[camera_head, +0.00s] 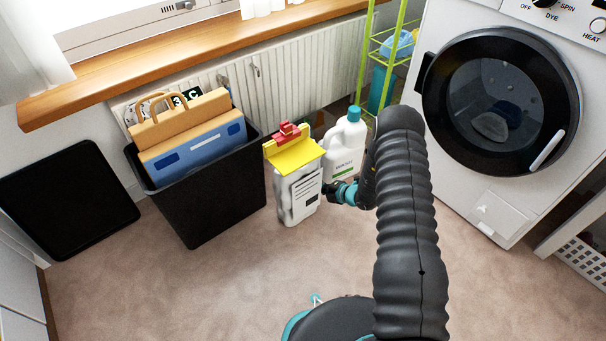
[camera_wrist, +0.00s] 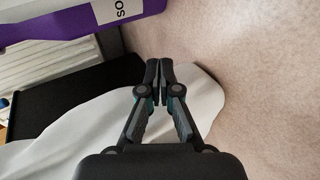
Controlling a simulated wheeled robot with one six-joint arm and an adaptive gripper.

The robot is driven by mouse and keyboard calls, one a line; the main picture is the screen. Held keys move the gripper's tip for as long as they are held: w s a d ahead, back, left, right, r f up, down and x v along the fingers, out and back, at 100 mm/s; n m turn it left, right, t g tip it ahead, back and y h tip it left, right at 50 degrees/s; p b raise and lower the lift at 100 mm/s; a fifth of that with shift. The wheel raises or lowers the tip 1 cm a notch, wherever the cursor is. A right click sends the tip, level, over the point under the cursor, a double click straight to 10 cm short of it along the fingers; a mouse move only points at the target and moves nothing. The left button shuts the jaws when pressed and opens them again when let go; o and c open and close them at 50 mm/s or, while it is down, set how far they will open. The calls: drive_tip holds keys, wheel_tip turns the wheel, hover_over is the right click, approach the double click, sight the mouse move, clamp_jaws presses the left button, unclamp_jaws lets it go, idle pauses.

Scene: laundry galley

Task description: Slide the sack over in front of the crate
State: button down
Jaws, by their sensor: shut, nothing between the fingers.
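The sack (camera_head: 298,198), pale with dark patches and a printed label, stands upright on the floor. Its yellow top (camera_head: 296,152) is folded and a red clip sits on it. The crate (camera_head: 222,200), a black open bin holding a tan and a blue bag, stands close to its left. My gripper (camera_head: 328,188) is at the sack's right side, low down, with its tips very near it; I cannot tell if they touch. In the wrist view my gripper (camera_wrist: 160,68) is shut and empty, over a white surface (camera_wrist: 80,125) that I cannot identify.
A white jug (camera_head: 345,145) with a teal cap stands behind the sack. A black panel (camera_head: 68,195) leans at the left wall. A washing machine (camera_head: 500,110) and a green rack (camera_head: 385,45) are at the right. Floor in front of the crate (camera_head: 160,270) is clear.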

drive_tip(key=shift+s+a, duration=0.3)
idle(0.4)
drive_tip(key=shift+s+a, duration=0.45)
drive_tip(key=shift+a, duration=0.2)
drive_tip(key=shift+s+a, duration=0.45)
drive_tip(key=shift+a, duration=0.2)
drive_tip(key=shift+s+a, duration=0.15)
drive_tip(key=shift+s+a, duration=0.95)
drive_tip(key=shift+a, duration=0.3)
drive_tip(key=shift+s, duration=0.1)
drive_tip(key=shift+s+a, duration=0.65)
drive_tip(key=shift+a, duration=0.35)
drive_tip(key=shift+w+d, duration=0.1)
drive_tip(key=shift+d, duration=0.05)
